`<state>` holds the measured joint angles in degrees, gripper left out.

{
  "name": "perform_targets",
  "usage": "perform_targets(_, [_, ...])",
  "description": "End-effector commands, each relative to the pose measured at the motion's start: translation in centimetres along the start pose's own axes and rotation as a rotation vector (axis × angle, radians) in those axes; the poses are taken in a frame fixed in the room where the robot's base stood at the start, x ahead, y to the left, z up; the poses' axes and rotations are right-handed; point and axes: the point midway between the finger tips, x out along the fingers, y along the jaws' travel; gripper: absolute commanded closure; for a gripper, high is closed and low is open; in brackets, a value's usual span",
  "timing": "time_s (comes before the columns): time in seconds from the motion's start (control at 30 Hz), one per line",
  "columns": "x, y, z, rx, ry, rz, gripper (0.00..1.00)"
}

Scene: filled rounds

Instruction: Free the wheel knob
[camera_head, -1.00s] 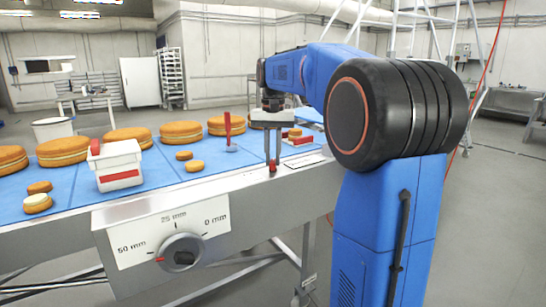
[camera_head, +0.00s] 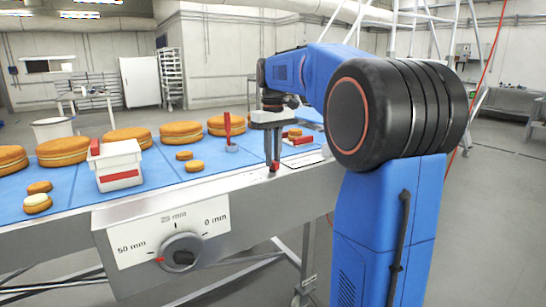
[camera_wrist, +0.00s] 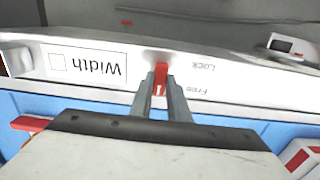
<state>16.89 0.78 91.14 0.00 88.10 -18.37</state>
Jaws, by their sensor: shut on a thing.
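A wheel knob (camera_head: 182,251), dark and round, sits on the white scale plate on the conveyor's front side, with a red mark at its left by "50 mm". My gripper (camera_head: 274,163) is over the metal rail near the right end, away from that knob. In the wrist view my gripper (camera_wrist: 163,88) is shut on a small red lever (camera_wrist: 161,73), one finger on each side. The lever stands beside upside-down "Free" and "Lock" labels. I cannot tell which label it points to, and its base is partly hidden.
Round cakes (camera_head: 62,151) and a white box (camera_head: 117,164) with a red band stand on the blue belt (camera_head: 62,188). A red-handled tool (camera_head: 228,128) stands upright left of my gripper. A "Width" label (camera_wrist: 88,66) lies along the rail.

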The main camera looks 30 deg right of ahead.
Motion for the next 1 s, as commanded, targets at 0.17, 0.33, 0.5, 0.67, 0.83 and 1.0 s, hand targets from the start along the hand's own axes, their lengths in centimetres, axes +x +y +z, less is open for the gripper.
perform_targets(0.17, [-0.07,0.01,-0.02,-0.021,0.002,0.001,1.00])
perform_targets(0.33, [-0.07,0.01,-0.02,-0.025,0.002,0.001,1.00])
perform_targets(0.5, [-0.07,0.01,-0.02,-0.024,0.002,0.001,1.00])
perform_targets(0.67, [-0.05,0.01,-0.02,-0.024,0.001,0.001,0.66])
perform_targets(0.83, [-0.03,0.01,-0.01,-0.024,0.001,0.000,0.66])
perform_targets(1.0, [-0.40,0.01,-0.03,-0.023,0.001,0.000,0.66])
